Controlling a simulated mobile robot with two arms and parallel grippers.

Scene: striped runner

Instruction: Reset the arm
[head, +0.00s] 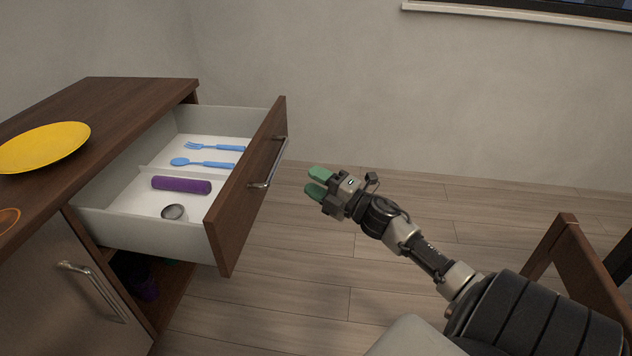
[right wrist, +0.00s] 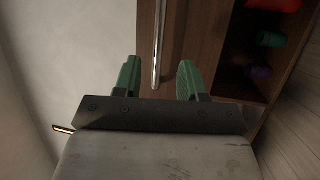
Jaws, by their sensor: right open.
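My right gripper (head: 317,182) is at the middle of the head view, with its green fingertips pointing left. It is apart from the open drawer (head: 240,207) and has nothing between its fingers. In the right wrist view the two green fingers (right wrist: 158,78) are spread, and the drawer's metal handle (right wrist: 159,45) shows beyond and between them. I cannot tell from this view that they touch the handle. My left gripper is not in view.
The drawer holds a blue fork (head: 215,147), a blue spoon (head: 203,163), a purple cylinder (head: 181,185) and a small metal cup (head: 174,212). A yellow plate (head: 45,147) lies on the cabinet top. A wooden chair (head: 565,250) stands at right. Floor between is clear.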

